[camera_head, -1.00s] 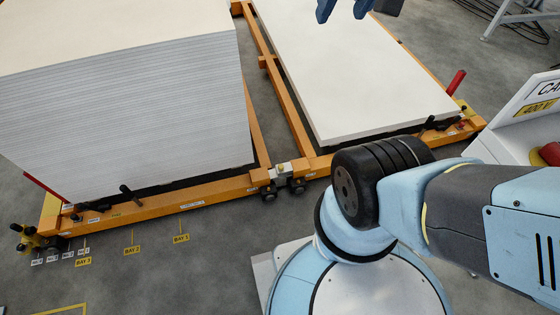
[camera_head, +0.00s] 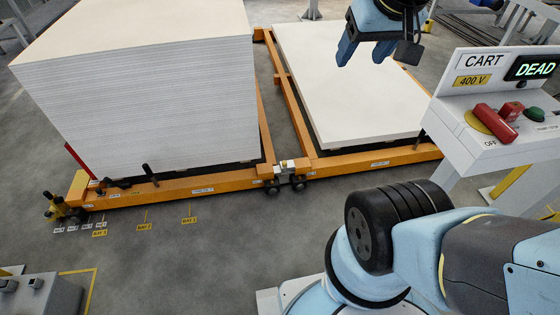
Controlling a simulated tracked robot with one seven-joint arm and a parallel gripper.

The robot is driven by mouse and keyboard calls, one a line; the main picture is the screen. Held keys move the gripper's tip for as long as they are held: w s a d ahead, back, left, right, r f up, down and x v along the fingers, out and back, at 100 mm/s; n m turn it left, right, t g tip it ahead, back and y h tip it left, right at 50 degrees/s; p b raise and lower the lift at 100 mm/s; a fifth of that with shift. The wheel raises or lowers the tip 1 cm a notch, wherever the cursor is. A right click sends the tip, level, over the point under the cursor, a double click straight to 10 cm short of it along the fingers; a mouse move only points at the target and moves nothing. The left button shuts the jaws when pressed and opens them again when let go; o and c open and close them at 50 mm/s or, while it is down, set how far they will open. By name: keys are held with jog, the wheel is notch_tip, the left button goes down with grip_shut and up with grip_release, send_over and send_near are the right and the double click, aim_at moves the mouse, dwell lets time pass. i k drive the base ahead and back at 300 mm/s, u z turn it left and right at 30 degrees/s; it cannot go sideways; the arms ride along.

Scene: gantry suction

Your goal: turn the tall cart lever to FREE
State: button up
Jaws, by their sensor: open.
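The tall cart (camera_head: 170,192) is an orange frame at left, carrying a high stack of white sheets (camera_head: 140,95). A red bar (camera_head: 76,160) leans at its front left corner, and a short black upright handle (camera_head: 148,174) stands on its front beam. Small labels lie along that beam; they are too small to read, and I cannot tell which part is the lever marked FREE. My gripper (camera_head: 363,55) hangs at the top, over the low cart's sheets in the picture. Its two blue fingers are apart and hold nothing, well away from the tall cart's lever parts.
The low cart (camera_head: 375,160) sits beside the tall one, coupled at the front. A control box (camera_head: 480,70) at right reads CART, 400 V, DEAD, with a red handle (camera_head: 495,122) near OFF. A grey box (camera_head: 40,295) stands lower left. The front floor is open.

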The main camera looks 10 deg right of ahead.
aim_at(106, 180)
jog(key=z, duration=0.7)
jog(key=i, duration=0.15)
jog(key=u, duration=3.85)
jog(key=i, duration=2.1)
